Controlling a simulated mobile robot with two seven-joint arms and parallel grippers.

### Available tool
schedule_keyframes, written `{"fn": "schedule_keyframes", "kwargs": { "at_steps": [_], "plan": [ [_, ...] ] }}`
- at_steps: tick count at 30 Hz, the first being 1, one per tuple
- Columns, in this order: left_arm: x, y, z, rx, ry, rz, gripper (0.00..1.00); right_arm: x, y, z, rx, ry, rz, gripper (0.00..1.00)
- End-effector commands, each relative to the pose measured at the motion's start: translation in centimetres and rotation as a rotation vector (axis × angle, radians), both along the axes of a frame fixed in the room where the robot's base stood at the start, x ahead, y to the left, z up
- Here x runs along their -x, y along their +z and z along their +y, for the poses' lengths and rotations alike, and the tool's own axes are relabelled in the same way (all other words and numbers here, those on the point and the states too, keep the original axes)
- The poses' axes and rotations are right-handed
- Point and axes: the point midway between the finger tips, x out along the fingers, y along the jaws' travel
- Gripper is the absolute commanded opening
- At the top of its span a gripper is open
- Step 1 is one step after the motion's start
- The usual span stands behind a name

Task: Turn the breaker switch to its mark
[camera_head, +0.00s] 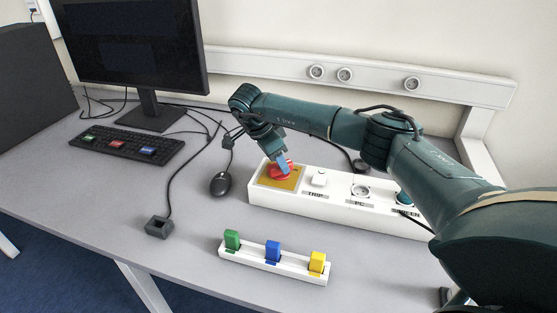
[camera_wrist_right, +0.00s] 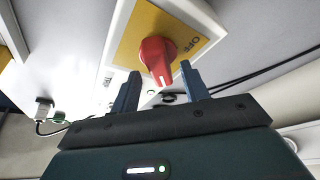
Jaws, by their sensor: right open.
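The breaker switch (camera_head: 279,173) is a red knob on a yellow plate (camera_head: 272,184) at the left end of a white panel box (camera_head: 330,206). My right gripper (camera_head: 284,163) reaches down to it in the head view and partly covers it. In the right wrist view the red knob (camera_wrist_right: 157,56) shows on the yellow plate (camera_wrist_right: 190,42), with "OFF" lettering to its right. The right gripper's two fingers (camera_wrist_right: 160,69) are open, one on either side of the knob's lower end. I cannot tell whether they touch it. My left gripper is not in view.
The box also carries a white switch (camera_head: 320,178), a socket (camera_head: 359,191) and a teal knob (camera_head: 404,197). In front stands a white strip with green (camera_head: 232,240), blue (camera_head: 273,250) and yellow (camera_head: 317,262) blocks. A mouse (camera_head: 221,184), keyboard (camera_head: 126,145) and monitor stand left.

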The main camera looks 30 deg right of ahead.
Motion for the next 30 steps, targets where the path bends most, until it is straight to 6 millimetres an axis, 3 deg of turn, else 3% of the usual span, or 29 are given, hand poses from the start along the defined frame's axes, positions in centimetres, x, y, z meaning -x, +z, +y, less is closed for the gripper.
{"fn": "schedule_keyframes", "kwargs": {
  "at_steps": [15,21,30],
  "plan": [
    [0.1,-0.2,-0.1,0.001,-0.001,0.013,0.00,-0.5,9.7,4.0,0.001,0.001,-0.006,0.45],
    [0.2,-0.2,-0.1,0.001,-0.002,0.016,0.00,-0.5,11.3,4.6,0.000,-0.001,-0.003,0.45],
    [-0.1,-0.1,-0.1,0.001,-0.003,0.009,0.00,-0.5,11.6,4.7,0.001,-0.001,-0.002,0.45]
  ]
}}
